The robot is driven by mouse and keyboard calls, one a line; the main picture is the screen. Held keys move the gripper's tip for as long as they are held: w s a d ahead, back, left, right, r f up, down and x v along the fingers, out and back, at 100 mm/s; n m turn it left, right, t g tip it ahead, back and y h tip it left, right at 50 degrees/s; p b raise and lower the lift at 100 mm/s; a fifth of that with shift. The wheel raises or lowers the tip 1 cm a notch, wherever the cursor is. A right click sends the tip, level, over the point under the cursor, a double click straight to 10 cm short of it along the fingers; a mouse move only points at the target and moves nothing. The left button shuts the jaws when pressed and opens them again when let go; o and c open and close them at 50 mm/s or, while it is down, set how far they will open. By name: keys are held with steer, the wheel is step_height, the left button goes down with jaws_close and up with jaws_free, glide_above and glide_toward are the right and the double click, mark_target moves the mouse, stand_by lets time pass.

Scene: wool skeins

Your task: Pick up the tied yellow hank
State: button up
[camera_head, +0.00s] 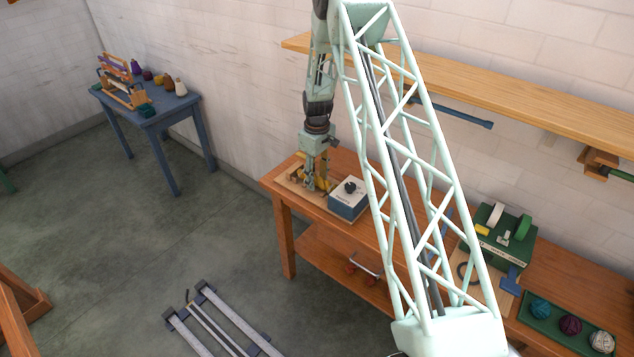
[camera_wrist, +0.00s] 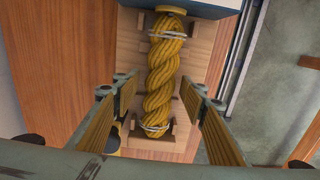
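The yellow hank (camera_wrist: 162,75) is a twisted rope of wool, tied near each end with pale bands. In the wrist view it lies lengthwise on a light wooden holder (camera_wrist: 132,62) with small dark brackets at its sides. My gripper (camera_wrist: 157,98) is open, with one finger on each side of the hank and a visible gap to both. In the head view my gripper (camera_head: 316,186) points down over the left end of the wooden bench (camera_head: 283,196), where a little yellow shows around it. Most of the hank is hidden there.
A white and blue box with a black knob (camera_head: 348,196) stands just right of my gripper. A green machine (camera_head: 497,236) and a green tray (camera_head: 535,332) with wool balls are farther right. A wooden shelf (camera_head: 470,82) runs above the bench. A blue table (camera_head: 160,118) stands at the far left.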

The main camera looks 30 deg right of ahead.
mark_target(317, 177)
steer(key=c, duration=0.7)
steer(key=shift+c, duration=0.2)
steer(key=shift+r, duration=0.2)
steer(key=shift+r, duration=4.8)
